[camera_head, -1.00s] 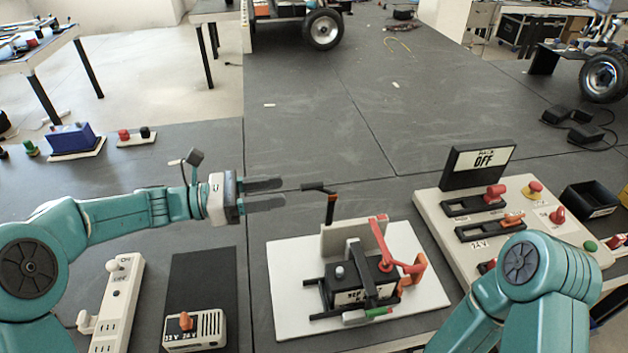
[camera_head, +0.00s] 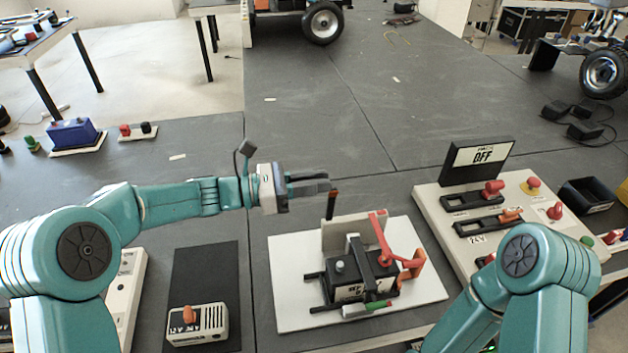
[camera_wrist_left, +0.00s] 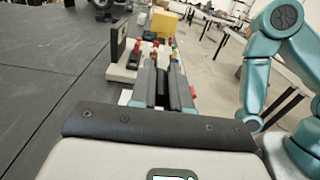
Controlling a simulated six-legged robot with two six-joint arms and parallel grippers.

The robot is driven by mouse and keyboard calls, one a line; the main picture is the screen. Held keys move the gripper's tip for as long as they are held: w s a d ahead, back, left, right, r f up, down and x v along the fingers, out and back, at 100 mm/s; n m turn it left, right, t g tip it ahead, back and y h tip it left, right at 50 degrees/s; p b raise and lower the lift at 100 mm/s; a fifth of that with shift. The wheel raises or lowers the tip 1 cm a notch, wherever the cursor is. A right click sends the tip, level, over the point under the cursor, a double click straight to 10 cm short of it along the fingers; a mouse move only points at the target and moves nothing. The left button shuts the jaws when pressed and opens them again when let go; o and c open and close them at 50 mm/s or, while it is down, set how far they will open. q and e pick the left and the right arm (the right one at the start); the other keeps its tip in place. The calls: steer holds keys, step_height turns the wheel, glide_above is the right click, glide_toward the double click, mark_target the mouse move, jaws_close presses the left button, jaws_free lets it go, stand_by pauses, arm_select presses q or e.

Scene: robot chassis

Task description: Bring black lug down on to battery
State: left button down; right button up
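The black battery (camera_head: 345,291) with white lettering sits on a white board (camera_head: 290,265), a black strap across its top and a pale round terminal (camera_head: 340,265). Behind its left part, a thin upright lead (camera_head: 331,206), orange near its top, rises to the black lug, which is now mostly hidden by my left gripper (camera_head: 328,183). The left fingers lie level, close together around the lug, above and behind the battery. In the left wrist view the fingers (camera_wrist_left: 163,90) point away with a narrow dark strip between them. My right gripper is out of view; only its arm shows.
A switch panel (camera_head: 432,200) with an OFF sign (camera_head: 478,158) is further right. A small charger-like box (camera_head: 196,325) lies front left.

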arm_select(q)
steer(key=s+d+f+m+b, duration=0.2)
steer(key=s+f+m+b, duration=1)
steer(key=b, duration=2.4)
steer(key=shift+s+d+f+m, duration=0.25)
steer(key=shift+f+m, duration=1.05)
steer(key=shift+f, duration=0.15)
steer(key=c, duration=1.1)
jaws_free()
